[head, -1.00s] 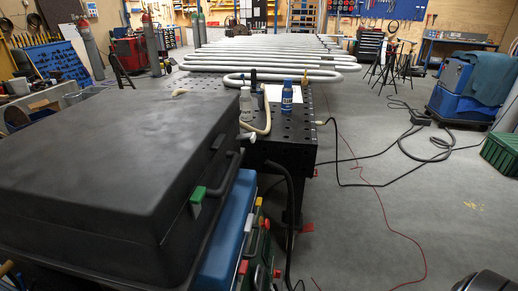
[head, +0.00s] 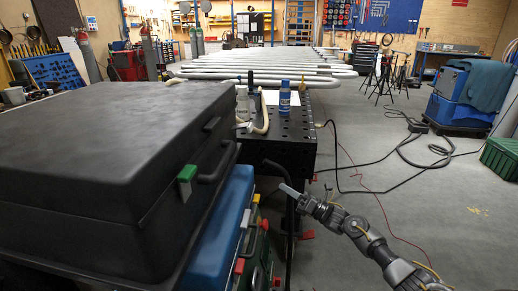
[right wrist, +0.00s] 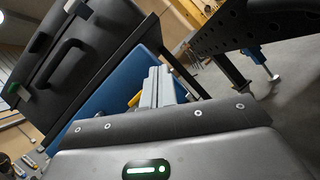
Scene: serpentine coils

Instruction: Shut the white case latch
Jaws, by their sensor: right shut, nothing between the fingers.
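A small white latch (head: 246,218) shows on the front side of the blue case (head: 222,235), below the black case's edge; I cannot tell whether it is open or shut. A green-topped latch with a pale lower part (head: 186,174) sits on the front of the black case (head: 90,150), left of its handle (head: 218,165). My right gripper (head: 288,189) is shut and empty, in the air to the right of the cases and apart from them. Its pale fingers (right wrist: 157,84) hide part of the blue case in the right wrist view. My left gripper is out of view.
A black perforated table (head: 295,130) with bottles and a hose stands behind the cases.

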